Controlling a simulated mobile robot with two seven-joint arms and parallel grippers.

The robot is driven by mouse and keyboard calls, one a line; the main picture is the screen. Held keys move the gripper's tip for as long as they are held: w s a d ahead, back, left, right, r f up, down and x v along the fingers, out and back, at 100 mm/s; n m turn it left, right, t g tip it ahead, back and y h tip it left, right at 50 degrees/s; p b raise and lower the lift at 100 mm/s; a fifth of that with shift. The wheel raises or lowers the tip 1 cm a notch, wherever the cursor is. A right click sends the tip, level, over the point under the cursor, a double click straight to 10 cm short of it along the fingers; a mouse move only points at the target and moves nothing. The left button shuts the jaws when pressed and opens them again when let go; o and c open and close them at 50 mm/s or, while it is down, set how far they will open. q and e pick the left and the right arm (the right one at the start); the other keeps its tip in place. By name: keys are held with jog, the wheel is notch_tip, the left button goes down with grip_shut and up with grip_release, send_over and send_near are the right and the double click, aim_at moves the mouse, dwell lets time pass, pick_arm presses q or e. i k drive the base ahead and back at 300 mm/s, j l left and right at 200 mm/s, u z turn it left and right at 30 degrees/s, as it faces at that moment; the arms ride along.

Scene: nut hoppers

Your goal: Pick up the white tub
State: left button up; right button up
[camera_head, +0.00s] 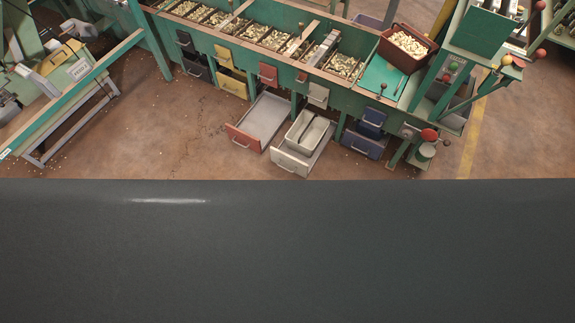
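A whitish tub (298,146) sits inside a pulled-out drawer with a white front (290,164), low on the green bench. The tub is open at the top, and a long bar or divider runs along its middle. Its lower walls are hidden by the drawer. Neither of my grippers is in view, so nothing is seen touching the tub.
A red-fronted drawer (243,138) stands open and looks empty, just left of the white one. Blue drawers (362,146) are to the right. The green bench (345,84) holds nut-filled hoppers and a brown bin (391,50). Brown floor (180,140) in front is mostly clear.

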aim_at(308, 133)
jog(key=i+l+z, duration=0.25)
jog(key=i+z, duration=0.15)
jog(key=i, duration=0.35)
jog(key=i+z, duration=0.45)
jog(key=i, duration=0.3)
